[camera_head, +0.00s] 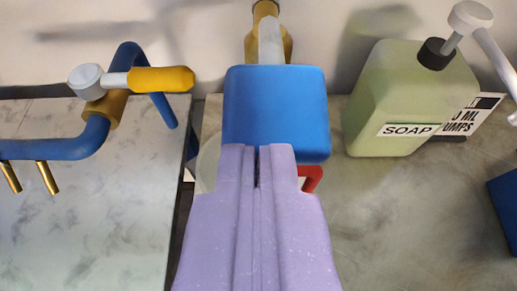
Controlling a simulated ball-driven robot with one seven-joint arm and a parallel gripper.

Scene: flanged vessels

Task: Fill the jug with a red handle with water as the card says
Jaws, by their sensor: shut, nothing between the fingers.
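My lavender gripper (258,152) points away from me in the middle of the view, its fingers shut and empty. A blue block-shaped body (275,105) is just beyond the fingertips; I cannot tell whether they touch it. A grey lever and gold fitting (266,40) show above it. A red handle (312,179) shows right of my gripper, and a pale rounded edge (208,160) shows to its left. These look like parts of the jug, mostly hidden by my gripper and the blue body.
A green SOAP bottle (400,95) with a grey pump stands at right. At left, a blue pipe (60,145) with a yellow-handled valve (160,79) and brass spouts stands over a separate marbled counter (95,230). A dark gap separates the counters. A blue object (505,205) is at the right edge.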

